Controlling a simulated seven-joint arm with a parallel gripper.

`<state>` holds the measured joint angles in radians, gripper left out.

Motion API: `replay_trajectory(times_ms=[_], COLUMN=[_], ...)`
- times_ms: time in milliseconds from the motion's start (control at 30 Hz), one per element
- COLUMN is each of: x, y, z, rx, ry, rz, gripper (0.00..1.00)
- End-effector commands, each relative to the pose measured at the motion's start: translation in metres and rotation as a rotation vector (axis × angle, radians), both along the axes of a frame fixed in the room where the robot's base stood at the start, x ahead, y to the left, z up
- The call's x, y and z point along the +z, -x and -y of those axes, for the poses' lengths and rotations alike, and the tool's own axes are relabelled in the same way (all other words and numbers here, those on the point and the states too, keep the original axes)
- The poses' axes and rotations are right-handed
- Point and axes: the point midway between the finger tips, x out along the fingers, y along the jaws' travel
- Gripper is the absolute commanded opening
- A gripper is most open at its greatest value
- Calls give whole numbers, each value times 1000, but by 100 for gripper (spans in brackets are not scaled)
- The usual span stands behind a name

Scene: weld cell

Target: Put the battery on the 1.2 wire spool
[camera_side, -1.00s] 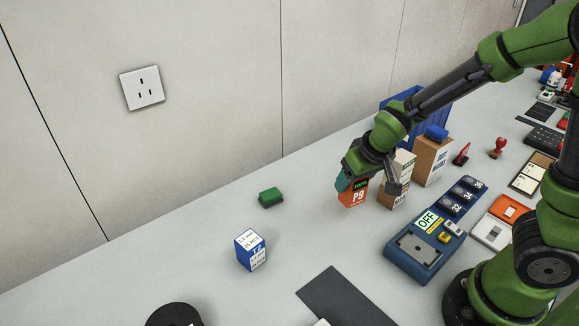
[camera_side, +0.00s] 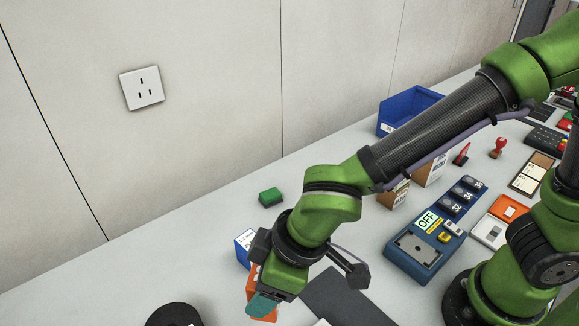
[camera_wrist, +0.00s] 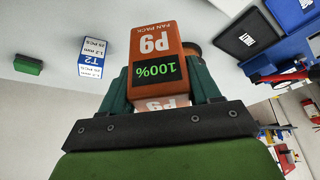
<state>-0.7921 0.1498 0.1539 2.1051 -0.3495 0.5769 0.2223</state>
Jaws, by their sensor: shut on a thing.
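The battery is an orange pack marked P9 with a 100% display (camera_wrist: 153,52); it also shows in the side view (camera_side: 252,283). My gripper (camera_side: 263,300) is shut on it, with one teal finger on each side in the wrist view. It holds the battery over the front of the table, right of a black round thing (camera_side: 172,316), probably a spool. That thing is cut off by the bottom edge, and no 1.2 label is readable on it. In the wrist view, a brownish round edge (camera_wrist: 193,48) shows partly behind the battery.
A blue and white T2 box marked 1.2 mm (camera_side: 243,245) stands behind my gripper, partly hidden. A green block (camera_side: 270,197) lies farther back. A dark mat (camera_side: 335,298) lies to the right. A blue device reading OFF (camera_side: 425,250) and a blue bin (camera_side: 408,108) are farther right.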

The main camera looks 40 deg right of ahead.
Motion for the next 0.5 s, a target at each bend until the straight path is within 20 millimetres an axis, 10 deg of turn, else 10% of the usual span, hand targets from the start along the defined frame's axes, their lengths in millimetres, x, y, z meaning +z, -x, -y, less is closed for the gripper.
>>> replay_trajectory(times_ms=[167,500], x=[7,-3], y=[6,-42], z=[-18,-82], rx=[55,58], ry=[7,12], rz=[-1,-3], gripper=[17,17])
